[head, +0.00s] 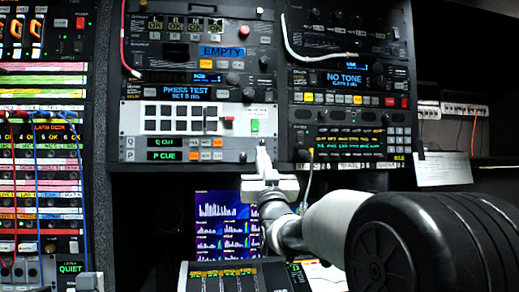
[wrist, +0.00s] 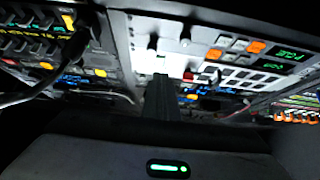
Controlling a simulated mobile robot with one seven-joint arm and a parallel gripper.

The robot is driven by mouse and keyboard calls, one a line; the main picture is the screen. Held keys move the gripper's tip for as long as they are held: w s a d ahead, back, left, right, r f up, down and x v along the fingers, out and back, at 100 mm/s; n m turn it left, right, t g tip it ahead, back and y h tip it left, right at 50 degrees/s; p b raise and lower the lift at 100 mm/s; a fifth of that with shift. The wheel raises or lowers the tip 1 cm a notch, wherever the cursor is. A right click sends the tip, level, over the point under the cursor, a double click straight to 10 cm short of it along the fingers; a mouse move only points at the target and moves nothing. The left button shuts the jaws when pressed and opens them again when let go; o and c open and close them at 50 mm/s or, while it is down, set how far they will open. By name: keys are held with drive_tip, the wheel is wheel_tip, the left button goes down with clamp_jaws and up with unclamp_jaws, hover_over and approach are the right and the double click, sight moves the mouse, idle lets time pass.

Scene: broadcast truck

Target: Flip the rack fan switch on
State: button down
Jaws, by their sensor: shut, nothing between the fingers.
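My gripper (head: 263,150) is shut and empty, pointing up at the lower right of a white rack panel (head: 130,118). In the wrist view its closed fingers (wrist: 161,80) end in front of the same panel, which appears rotated. The panel carries a red part (head: 228,123) and a green-lit part (head: 254,126) under a small white label. The red part also shows in the wrist view (wrist: 188,75), right of the fingertips. I cannot read the label or tell which control is the rack fan switch, nor its position. Contact between fingertips and panel cannot be judged.
Rack units with displays and knobs surround the panel, including a "NO TONE" unit (head: 345,78) at right. A lit monitor (head: 222,222) stands below, behind a small console (head: 235,277). Blue and red cables (head: 82,185) hang at left. A white cable (head: 290,40) hangs above right.

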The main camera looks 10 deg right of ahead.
drive_tip(key=shift+f+v, duration=0.2)
drive_tip(key=shift+v, duration=1.25)
drive_tip(key=shift+w, duration=0.2)
drive_tip(key=s+a+f+g, duration=0.2)
drive_tip(key=s+f+g, duration=0.9)
drive_tip(key=f, duration=0.6)
drive_tip(key=s+d+f+g, duration=0.1)
drive_tip(key=s+f+g, duration=0.2)
drive_tip(key=s+f, duration=0.45)
drive_tip(key=s+f+g, duration=0.3)
drive_tip(key=s+f, duration=0.2)
drive_tip(key=s, duration=0.6)
drive_tip(key=s+d+f+g, duration=0.1)
drive_tip(key=s+f+g, duration=0.2)
drive_tip(key=s+f, duration=0.45)
wheel_tip(320, 180, up, 17)
drive_tip(key=s+p, duration=0.1)
drive_tip(key=p, duration=1.4)
drive_tip(key=shift+s, duration=0.1)
